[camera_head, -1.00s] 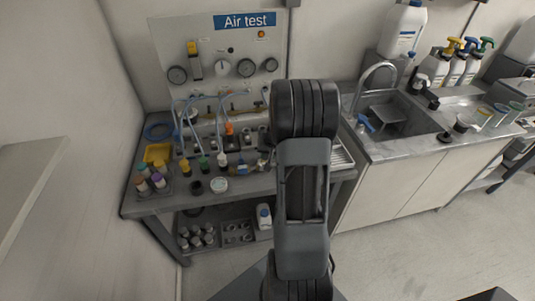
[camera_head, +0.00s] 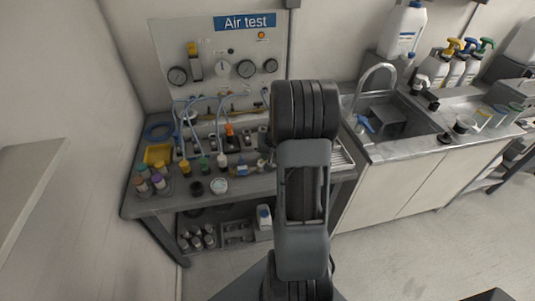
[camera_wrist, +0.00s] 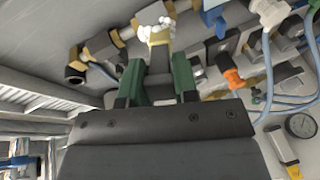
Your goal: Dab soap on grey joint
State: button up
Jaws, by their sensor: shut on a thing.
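In the wrist view my gripper (camera_wrist: 158,85) has green fingers shut on a brush with a dark handle, yellow ferrule (camera_wrist: 159,37) and white, foamy-looking tip (camera_wrist: 157,28). The tip is over the bench among the fittings, near a brass fitting (camera_wrist: 101,46); I cannot tell whether they touch. Several grey blocks, one at the right (camera_wrist: 289,77), stand in the fitting rows; I cannot tell which is the grey joint. In the head view my arm hides the gripper. A small round pot with pale contents (camera_head: 219,186) stands at the bench front.
Blue hoses (camera_head: 196,101) loop from the gauge panel (camera_head: 219,60) to the fittings. An orange connector (camera_wrist: 233,78) stands right of my gripper. Coloured-cap bottles (camera_head: 150,184) and a yellow tray (camera_head: 158,153) are at the bench's left. A sink (camera_head: 410,128) lies right.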

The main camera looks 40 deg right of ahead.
jog(key=shift+r+p, duration=1.9)
jog(key=shift+r, duration=1.35)
